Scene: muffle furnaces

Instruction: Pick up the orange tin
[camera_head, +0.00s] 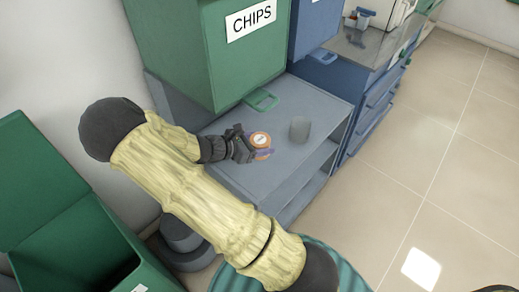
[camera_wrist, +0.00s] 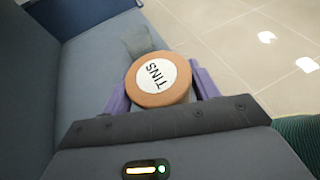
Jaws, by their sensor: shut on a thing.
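The orange tin (camera_head: 260,140) has a round lid with a white label. In the wrist view the tin (camera_wrist: 157,98) shows its label reading "TINS". My gripper (camera_head: 258,152) is at the tin, over the grey shelf top (camera_head: 290,100). In the wrist view the purple fingers of my gripper (camera_wrist: 160,92) stand on both sides of the tin and are shut on it. The tin's lower part is hidden by the gripper, so I cannot tell whether its base touches the shelf top.
A grey cylinder (camera_head: 299,129) stands to the right of the tin on the same top. Blue drawers (camera_head: 375,105) stand at right. An open green bin (camera_head: 70,235) is at lower left.

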